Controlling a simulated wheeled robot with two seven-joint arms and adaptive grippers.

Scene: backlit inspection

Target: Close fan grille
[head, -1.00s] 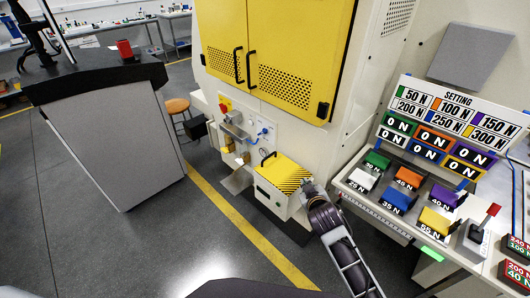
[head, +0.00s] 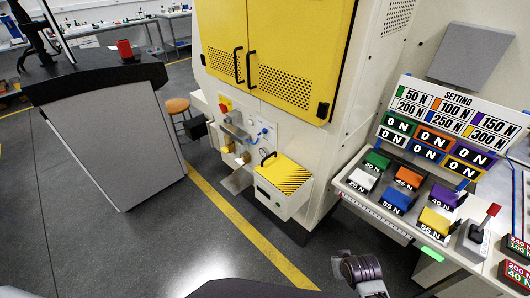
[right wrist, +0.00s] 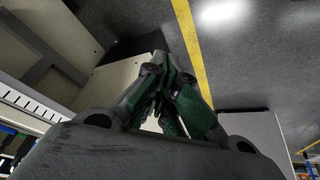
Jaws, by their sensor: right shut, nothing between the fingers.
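No part is plainly labelled as a fan grille. The likeliest is the cream box (head: 273,199) on the front of the cream machine, with a yellow, black-striped top (head: 285,172) and a black handle (head: 268,158). It juts out from the machine; I cannot tell whether it is hinged or slides. My right gripper (head: 343,268) is low in the head view, below and to the right of the box and apart from it. In the right wrist view, its dark and green fingers (right wrist: 168,98) are together with nothing visible between them. My left gripper is out of view.
Yellow doors (head: 285,88) with perforated panels are shut above the box. A sloped console (head: 400,204) with coloured weight-marked blocks and a red-topped lever (head: 484,224) stands at right. A grey cabinet (head: 110,140) stands at left. Floor between is clear.

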